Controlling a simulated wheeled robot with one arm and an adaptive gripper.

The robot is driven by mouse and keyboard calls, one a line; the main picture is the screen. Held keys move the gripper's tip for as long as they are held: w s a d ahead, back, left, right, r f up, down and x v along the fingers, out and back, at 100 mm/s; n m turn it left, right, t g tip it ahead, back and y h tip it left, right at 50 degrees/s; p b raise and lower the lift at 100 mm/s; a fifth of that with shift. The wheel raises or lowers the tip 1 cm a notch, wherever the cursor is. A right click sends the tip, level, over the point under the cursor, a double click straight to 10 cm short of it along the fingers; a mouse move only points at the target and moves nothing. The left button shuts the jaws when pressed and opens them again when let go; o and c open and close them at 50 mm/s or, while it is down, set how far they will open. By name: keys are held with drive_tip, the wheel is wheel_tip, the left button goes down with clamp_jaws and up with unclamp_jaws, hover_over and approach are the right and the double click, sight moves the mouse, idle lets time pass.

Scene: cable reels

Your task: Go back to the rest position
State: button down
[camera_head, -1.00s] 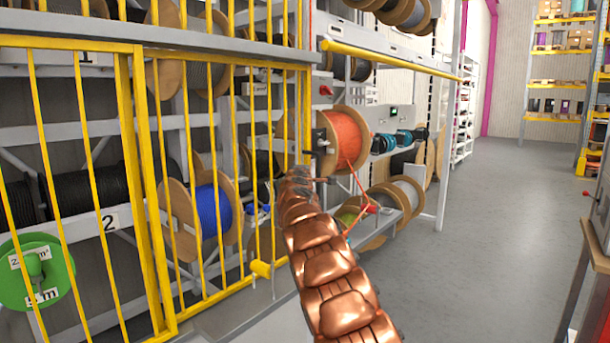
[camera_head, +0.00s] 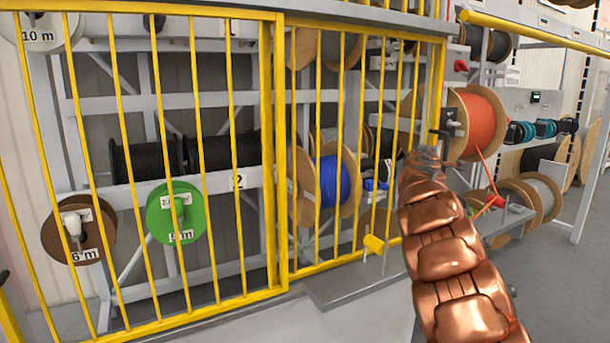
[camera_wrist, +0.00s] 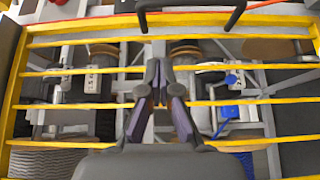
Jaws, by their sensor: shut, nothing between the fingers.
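My copper-coloured arm (camera_head: 450,255) reaches up from the lower right of the head view. My gripper (camera_wrist: 158,82) shows in the wrist view with its two dark fingers together and nothing between them. It points at the yellow barred gate (camera_wrist: 75,103), with reels and grey rack beams behind the bars. In the head view the arm's end is in front of the right edge of the yellow gate (camera_head: 278,150), just left of the orange cable reel (camera_head: 478,122). Its fingers are hard to make out there, and I cannot tell how far it is from the gate.
Behind the bars are a blue reel (camera_head: 333,183), black reels (camera_head: 222,153), a green disc (camera_head: 178,212) and a brown disc (camera_head: 80,230). A yellow rail (camera_head: 540,30) juts out at the upper right. Grey floor (camera_head: 560,275) is clear at the right.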

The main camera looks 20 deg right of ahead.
drive_tip(key=s+a+f+m+g+y, duration=0.1)
drive_tip(key=s+a+f+m+g, duration=0.3)
drive_tip(key=s, duration=0.6)
drive_tip(key=s+a+f+m+g+y, duration=0.1)
drive_tip(key=s+a+f+m+g, duration=0.35)
drive_tip(key=s, duration=0.55)
drive_tip(key=s+a+f+g+y, duration=0.2)
drive_tip(key=s+a+f+y, duration=0.2)
drive_tip(key=s+a+f, duration=0.65)
drive_tip(key=s+a+f+g+y, duration=0.3)
drive_tip(key=s+a+f, duration=0.2)
drive_tip(key=s+a, duration=0.9)
drive_tip(key=s+a+f+g+y, duration=0.2)
drive_tip(key=s+a+f+y, duration=0.2)
drive_tip(key=s+a+f, duration=0.65)
wheel_tip(320, 180, up, 17)
drive_tip(key=s+p, duration=0.1)
drive_tip(key=p, duration=1.2)
drive_tip(key=shift+s+a+r+m+t+p, duration=0.2)
drive_tip(key=shift+s+m+t+p, duration=0.15)
